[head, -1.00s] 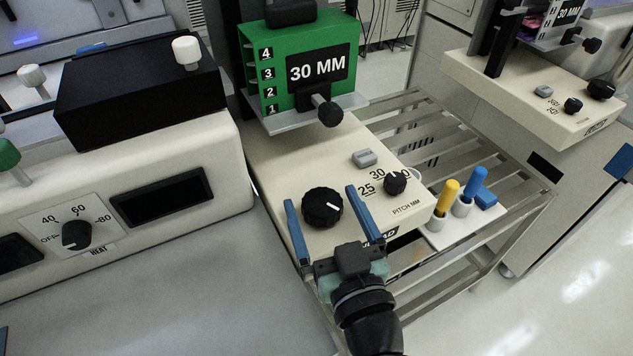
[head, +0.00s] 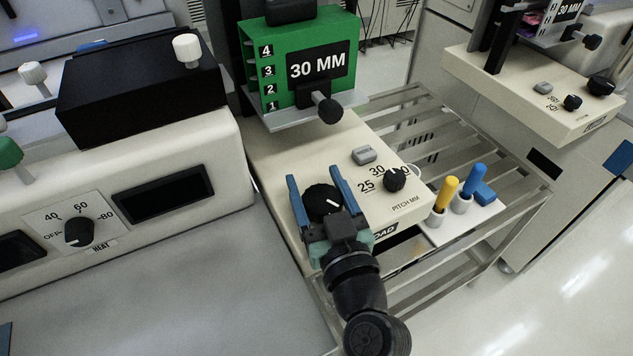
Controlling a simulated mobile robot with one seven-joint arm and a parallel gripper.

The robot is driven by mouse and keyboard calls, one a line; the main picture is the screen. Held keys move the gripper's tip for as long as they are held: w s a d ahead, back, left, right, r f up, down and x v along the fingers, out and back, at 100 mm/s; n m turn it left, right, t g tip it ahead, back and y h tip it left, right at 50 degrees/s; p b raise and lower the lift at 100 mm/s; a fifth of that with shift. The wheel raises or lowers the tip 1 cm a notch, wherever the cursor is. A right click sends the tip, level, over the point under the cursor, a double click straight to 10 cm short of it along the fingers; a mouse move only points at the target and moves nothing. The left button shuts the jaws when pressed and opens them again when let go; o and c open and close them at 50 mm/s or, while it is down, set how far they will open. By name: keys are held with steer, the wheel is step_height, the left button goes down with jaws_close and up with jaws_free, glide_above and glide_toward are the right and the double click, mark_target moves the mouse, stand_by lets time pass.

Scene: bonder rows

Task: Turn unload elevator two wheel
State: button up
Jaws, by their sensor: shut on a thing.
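The large black wheel (head: 320,198) with a white mark sits on the cream base of the near elevator (head: 280,158), whose front label is partly hidden and shows only "OAD". My gripper (head: 315,178) reaches over the base from the front, with one blue finger on each side of the wheel, shut on it. The wheel's near side is hidden by the gripper's palm. A smaller pitch knob (head: 394,180) sits to the right, beside the numbers 25 and 30. A green magazine (head: 283,68) marked "30 MM" stands behind on the elevator's shelf.
A grey button (head: 364,155) is behind the pitch knob. Yellow (head: 447,190) and blue (head: 474,178) tools stand in white holders right of the base. A cream machine with a heat knob (head: 78,231) is at left. Another elevator (head: 540,95) is at back right.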

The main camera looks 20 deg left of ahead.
steer(key=shift+c, duration=1.4)
steer(key=b, duration=0.1)
steer(key=n+g+y+b, duration=0.1)
steer(key=b, duration=0.1)
steer(key=shift+a+f, duration=0.1)
steer(key=shift+f, duration=0.15)
steer(key=shift+s+a+n+g+y+b, duration=0.1)
steer(key=shift+s+n+g+y+b, duration=0.05)
steer(key=shift+n+g+y+b, duration=0.7)
steer(key=shift+s+r+g+b, duration=0.1)
steer(key=shift+r+g+b, duration=0.15)
steer(key=shift+g+b, duration=0.2)
steer(key=o, duration=1.4)
steer(key=shift+c, duration=0.2)
steer(key=v, duration=1.3)
steer(key=shift+f, duration=0.2)
